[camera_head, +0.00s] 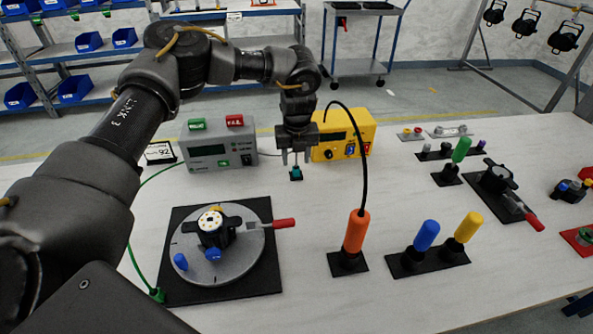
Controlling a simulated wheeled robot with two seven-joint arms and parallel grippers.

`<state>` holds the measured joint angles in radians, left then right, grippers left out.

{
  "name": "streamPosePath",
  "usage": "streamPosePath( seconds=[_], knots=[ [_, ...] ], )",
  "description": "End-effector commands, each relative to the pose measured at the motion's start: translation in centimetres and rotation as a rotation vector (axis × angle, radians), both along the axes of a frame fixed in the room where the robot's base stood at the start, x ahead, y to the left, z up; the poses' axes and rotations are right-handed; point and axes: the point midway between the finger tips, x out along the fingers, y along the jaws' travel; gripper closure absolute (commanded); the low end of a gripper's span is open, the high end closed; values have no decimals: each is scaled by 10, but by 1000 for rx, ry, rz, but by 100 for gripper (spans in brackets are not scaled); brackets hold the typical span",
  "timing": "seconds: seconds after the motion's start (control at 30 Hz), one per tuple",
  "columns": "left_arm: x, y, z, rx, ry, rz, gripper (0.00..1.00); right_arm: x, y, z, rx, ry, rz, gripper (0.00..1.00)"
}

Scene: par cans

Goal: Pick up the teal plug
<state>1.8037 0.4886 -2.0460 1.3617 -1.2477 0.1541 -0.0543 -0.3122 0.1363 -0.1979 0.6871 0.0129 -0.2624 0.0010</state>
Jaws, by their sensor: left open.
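The teal plug (296,174) is a small dark teal piece standing on the white table (330,200), in front of the gap between two bench instruments. My left gripper (296,160) points straight down just above it. Its two fingers are apart, with a thin stem, seemingly the plug's upper part, showing between them. I cannot tell whether the fingers touch it. My right gripper is not in view.
A grey instrument (217,149) stands left of the gripper and a yellow one (344,135) right, both close. In front are a round turntable (219,256) and an orange-handled tool (356,232) with a black cable. Blue and yellow handles (426,235) stand further right.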

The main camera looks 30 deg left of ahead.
Motion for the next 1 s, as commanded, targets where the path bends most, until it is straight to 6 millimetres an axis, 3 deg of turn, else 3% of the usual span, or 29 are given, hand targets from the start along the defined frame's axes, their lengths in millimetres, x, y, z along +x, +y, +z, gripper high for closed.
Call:
streamPosePath(
  seconds=[0.23, 0.57, 0.9, 1.0],
  knots=[
    [3, 1, -34, 1, 3, 0, 55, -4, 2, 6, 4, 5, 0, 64],
    [3, 2, -41, 0, 1, 0, 56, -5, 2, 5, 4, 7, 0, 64],
    [3, 2, -40, 0, 1, 0, 100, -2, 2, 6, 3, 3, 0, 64],
    [3, 2, -40, 0, 1, 0, 100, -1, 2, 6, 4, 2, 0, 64]
  ],
)
